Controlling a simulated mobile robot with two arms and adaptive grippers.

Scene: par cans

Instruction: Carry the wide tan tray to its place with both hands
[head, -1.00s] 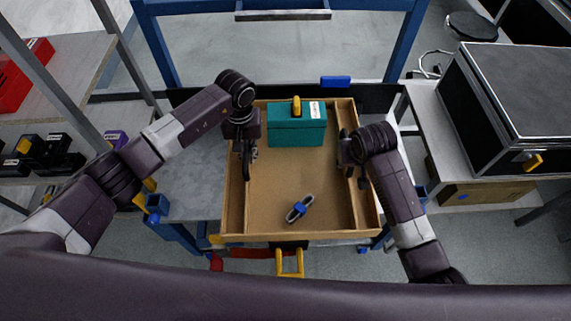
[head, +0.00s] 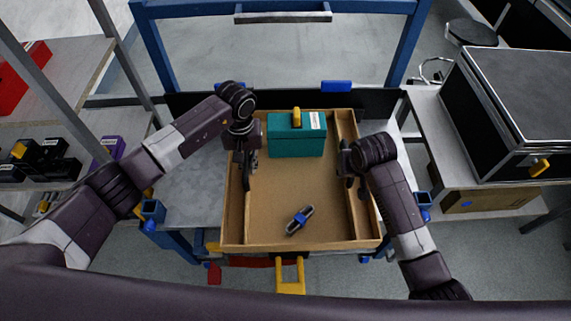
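The wide tan tray (head: 270,205) is a shallow open box with narrow strips along its left and right sides, in the middle of the head view. It looks roughly level over the bench; any gap beneath it is hidden. In it are a teal box (head: 297,142) with a yellow catch at the back and a small dark tool with a blue band (head: 299,220) at the front. My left gripper (head: 246,172) is at the tray's left side wall and my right gripper (head: 351,168) at its right. Both appear shut on these walls, though the fingers partly hide the contact.
A blue-framed bench (head: 187,195) lies under and around the tray, with a yellow handle (head: 290,274) at its front. A shelf with small dark boxes (head: 40,158) stands left. A large black case (head: 515,105) rests on a right-hand table.

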